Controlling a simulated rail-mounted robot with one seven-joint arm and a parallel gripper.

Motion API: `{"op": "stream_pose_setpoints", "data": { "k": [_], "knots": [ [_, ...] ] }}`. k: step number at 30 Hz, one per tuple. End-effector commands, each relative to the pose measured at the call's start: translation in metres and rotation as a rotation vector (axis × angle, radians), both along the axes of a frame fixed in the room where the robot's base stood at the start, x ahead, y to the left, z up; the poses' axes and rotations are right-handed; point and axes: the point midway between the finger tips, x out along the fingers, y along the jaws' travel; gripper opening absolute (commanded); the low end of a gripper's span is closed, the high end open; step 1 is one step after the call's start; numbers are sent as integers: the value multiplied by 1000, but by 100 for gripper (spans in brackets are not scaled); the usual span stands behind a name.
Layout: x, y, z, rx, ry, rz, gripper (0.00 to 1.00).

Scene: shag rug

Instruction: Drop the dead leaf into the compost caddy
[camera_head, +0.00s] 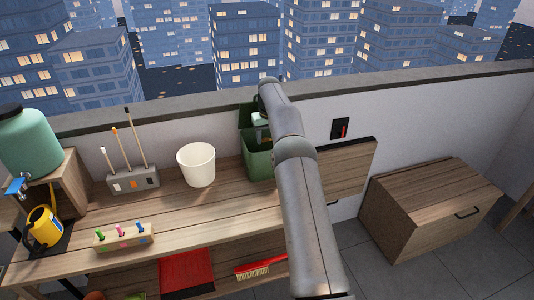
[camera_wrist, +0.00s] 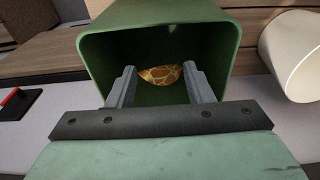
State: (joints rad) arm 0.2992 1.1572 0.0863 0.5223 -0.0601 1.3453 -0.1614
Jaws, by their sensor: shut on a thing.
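The compost caddy (camera_head: 259,164) is a dark green bin with its lid (camera_head: 245,113) up, at the back of the wooden bench. In the wrist view the square mouth of the caddy (camera_wrist: 100,60) opens around my fingers. The dead leaf (camera_wrist: 162,75) is orange-yellow with a pale vein pattern. My gripper (camera_wrist: 160,72) is shut on the leaf, with the fingertips and leaf seen against the caddy's dark inside. In the head view my arm hides part of the caddy, and the leaf does not show.
A white pot (camera_head: 196,165) stands just left of the caddy. Further left are a tool holder (camera_head: 133,181) with upright sticks, a wooden block with coloured pegs (camera_head: 123,236), a yellow watering can (camera_head: 43,227) and a teal water tank (camera_head: 29,142). A wall (camera_head: 400,100) runs behind.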

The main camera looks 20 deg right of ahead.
Motion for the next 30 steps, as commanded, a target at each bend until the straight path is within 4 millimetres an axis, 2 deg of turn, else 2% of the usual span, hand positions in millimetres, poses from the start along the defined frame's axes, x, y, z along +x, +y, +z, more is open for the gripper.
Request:
{"op": "stream_pose_setpoints", "data": {
  "k": [6, 14, 21, 30],
  "knots": [
    [-1, 0, -29, 1, 2, 0, 23],
    [0, 0, -47, 1, 1, -1, 23],
    [1, 0, -82, 1, 2, -1, 23],
    [4, -1, -88, 0, -1, 0, 23]
  ]
}}
